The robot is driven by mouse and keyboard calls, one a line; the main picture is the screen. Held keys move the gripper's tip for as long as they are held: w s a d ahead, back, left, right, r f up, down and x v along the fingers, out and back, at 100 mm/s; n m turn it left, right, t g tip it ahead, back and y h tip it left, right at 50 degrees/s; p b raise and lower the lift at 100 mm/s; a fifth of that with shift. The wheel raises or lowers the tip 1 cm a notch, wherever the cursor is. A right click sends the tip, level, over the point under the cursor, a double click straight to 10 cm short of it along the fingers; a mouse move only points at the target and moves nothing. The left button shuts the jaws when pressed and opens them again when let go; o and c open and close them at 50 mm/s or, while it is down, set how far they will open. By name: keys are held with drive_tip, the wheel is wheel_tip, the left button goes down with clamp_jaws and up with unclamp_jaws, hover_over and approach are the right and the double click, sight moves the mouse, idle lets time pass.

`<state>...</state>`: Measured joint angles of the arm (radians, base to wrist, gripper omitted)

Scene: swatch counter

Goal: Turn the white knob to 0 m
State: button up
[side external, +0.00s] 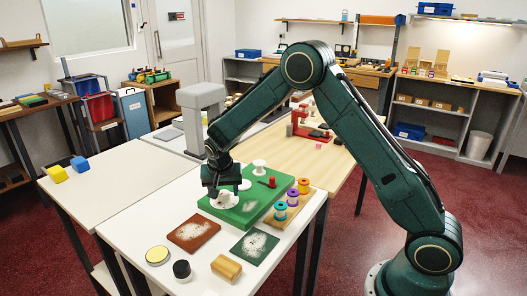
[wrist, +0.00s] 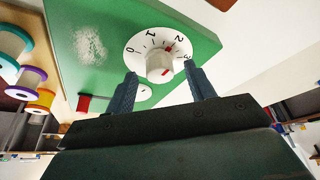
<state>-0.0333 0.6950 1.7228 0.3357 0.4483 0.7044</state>
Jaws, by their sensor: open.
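The white knob (wrist: 160,66) sits at the middle of a round white dial (wrist: 134,52) printed with 0, 1, 2 and 3. Red marks show on the knob and near the 2; the exact reading is hard to tell. The dial is on a green board (wrist: 75,25), also seen in the side view (side external: 245,213). My gripper (wrist: 163,76) is open, with one finger to each side of the knob in the wrist view; contact is not clear. In the side view my gripper (side external: 222,190) is over the dial and partly hides it.
A red peg (side external: 272,182) and another white round part (side external: 259,166) stand on the green board. Thread spools (side external: 292,197) stand to its right. A brown swatch (side external: 194,231), a dark green swatch (side external: 254,245), a black-topped jar (side external: 181,270) and a wooden block (side external: 226,268) lie in front.

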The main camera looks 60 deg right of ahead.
drive_tip(key=shift+f, duration=0.2)
drive_tip(key=c, duration=1)
drive_tip(key=shift+o, duration=0.2)
